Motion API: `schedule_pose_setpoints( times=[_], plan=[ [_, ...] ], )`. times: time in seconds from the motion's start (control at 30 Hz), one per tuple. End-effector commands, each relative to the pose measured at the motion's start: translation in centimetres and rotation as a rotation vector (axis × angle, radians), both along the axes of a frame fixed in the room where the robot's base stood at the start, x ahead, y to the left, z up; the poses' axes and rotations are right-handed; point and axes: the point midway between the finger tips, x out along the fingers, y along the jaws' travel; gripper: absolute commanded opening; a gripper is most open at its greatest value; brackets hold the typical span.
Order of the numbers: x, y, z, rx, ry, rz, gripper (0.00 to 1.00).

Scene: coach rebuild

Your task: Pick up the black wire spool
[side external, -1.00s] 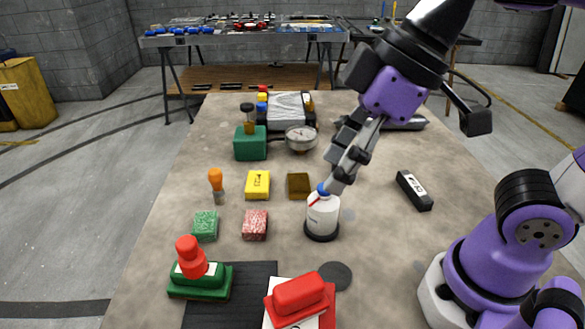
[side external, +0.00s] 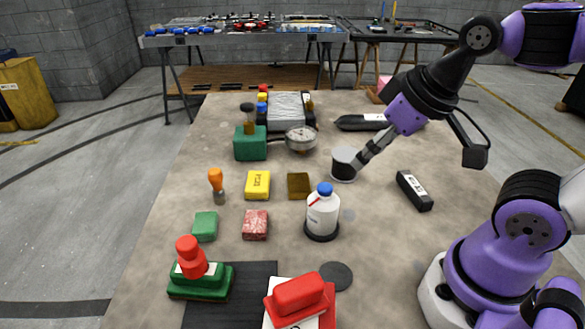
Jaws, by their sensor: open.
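A short round item with a pale top and dark side, which looks like the black wire spool (side external: 343,165), stands on the table near the middle. My gripper (side external: 363,160) is tilted down toward the left, with its fingertips at the spool's right edge. It is open.
A white bottle with a blue cap (side external: 322,213) stands in front of the spool. A black box (side external: 414,190) lies right, and a dark pointed object (side external: 362,122) lies behind.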

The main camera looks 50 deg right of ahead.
Motion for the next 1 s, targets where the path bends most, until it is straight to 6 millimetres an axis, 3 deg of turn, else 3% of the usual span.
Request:
schedule_pose_setpoints(
  times=[0.27, 0.3, 0.37, 0.4, 0.83, 1.0],
  plan=[
    [0.0, 0.0, 0.0, 0.000, 0.000, 0.001, 0.57],
    [0.0, 0.0, 0.0, 0.000, 0.000, 0.001, 0.67],
    [0.0, 0.0, 0.0, 0.000, 0.000, 0.001, 0.97],
    [0.0, 0.0, 0.0, 0.000, 0.000, 0.001, 1.00],
    [0.1, -0.1, 0.1, -0.001, 0.004, 0.000, 1.00],
    [2.1, -1.4, 0.8, -0.028, 0.074, 0.002, 1.00]
  ],
)
